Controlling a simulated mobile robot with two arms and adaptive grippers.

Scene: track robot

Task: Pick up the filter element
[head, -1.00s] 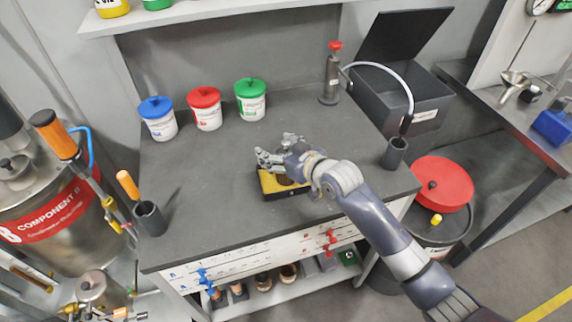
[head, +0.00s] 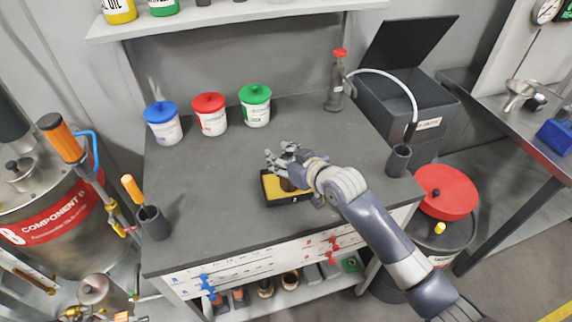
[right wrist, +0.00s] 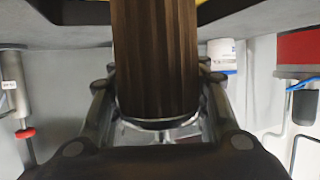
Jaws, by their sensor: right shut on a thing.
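The filter element is a brown pleated cylinder with a pale end ring; it fills the middle of the right wrist view (right wrist: 155,60). In the head view a small brown part of it (head: 288,185) shows under my right gripper (head: 285,160). The right gripper's fingers stand on both sides of the filter element and are shut on it. A black tray with a yellow inside (head: 270,187) lies on the bench below the gripper. Whether the filter element touches the tray cannot be told. My left gripper is not in view.
Blue-, red- and green-lidded tubs (head: 210,114) stand at the back of the grey bench (head: 215,190). A red-topped bottle (head: 336,82) and an open black bin (head: 400,105) are at back right. Dark cups stand at the front left (head: 153,223) and right (head: 398,161). The bench left of the tray is clear.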

